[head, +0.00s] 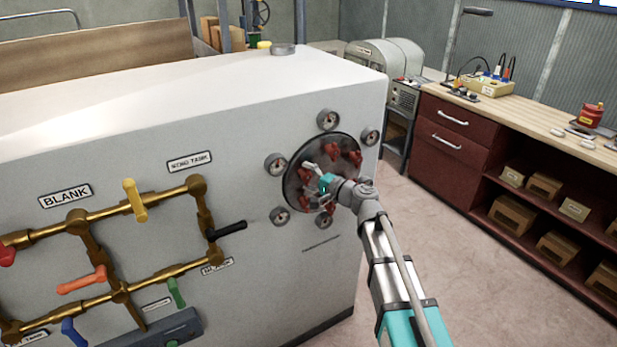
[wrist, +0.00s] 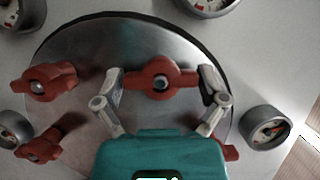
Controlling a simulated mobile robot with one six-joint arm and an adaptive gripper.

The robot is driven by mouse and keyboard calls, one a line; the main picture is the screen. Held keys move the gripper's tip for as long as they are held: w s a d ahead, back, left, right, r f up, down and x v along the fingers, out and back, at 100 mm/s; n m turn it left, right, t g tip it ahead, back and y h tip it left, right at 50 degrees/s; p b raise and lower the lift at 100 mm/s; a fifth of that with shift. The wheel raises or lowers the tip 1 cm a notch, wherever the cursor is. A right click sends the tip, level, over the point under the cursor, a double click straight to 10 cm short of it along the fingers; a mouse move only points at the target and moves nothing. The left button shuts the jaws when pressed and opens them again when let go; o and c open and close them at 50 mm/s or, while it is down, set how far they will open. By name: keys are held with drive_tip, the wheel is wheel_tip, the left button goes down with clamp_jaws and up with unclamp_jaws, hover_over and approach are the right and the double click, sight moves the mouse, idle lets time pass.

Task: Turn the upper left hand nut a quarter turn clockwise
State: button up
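A round grey cover plate (head: 291,186) with several red wing nuts sits on the side of the white cabinet. In the wrist view, one red wing nut (wrist: 160,82) lies crosswise between the two fingers of my gripper (wrist: 163,88). The fingers are spread, one at each end of it; I cannot tell whether they touch it. Another red nut (wrist: 45,85) is to the left, a third (wrist: 38,146) lower left, and one is partly hidden lower right.
Several round gauges surround the plate, such as the top one (head: 328,120) and the left one (head: 276,164). Brass pipes with coloured handles, including a black handle (head: 228,229), are to the left. A workbench (head: 540,120) stands right, with open floor between.

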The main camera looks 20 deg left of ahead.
drive_tip(key=shift+d, duration=0.15)
idle(0.3)
drive_tip(key=v, duration=1.1)
drive_tip(key=shift+d, duration=0.35)
drive_tip(key=shift+s, duration=0.15)
drive_tip(key=s+d+f+n+g+h+p, duration=0.1)
drive_tip(key=s+d+f+h, duration=0.3)
drive_tip(key=d, duration=0.6)
drive_tip(key=s+d+f+n+g+h, duration=0.1)
drive_tip(key=s+d+f+h, duration=0.4)
drive_tip(key=d, duration=0.6)
drive_tip(key=s+d+f+n+g+h+p, duration=0.1)
drive_tip(key=s+d+f+g+h, duration=0.2)
drive_tip(key=d+f+h, duration=0.3)
drive_tip(key=s+d+h, duration=0.1)
drive_tip(key=d+h, duration=0.1)
drive_tip(key=d, duration=0.3)
drive_tip(key=shift+s+d+f+n+g+p, duration=0.25)
drive_tip(key=shift+f+n+g+p, duration=0.05)
drive_tip(key=shift+f+p, duration=0.05)
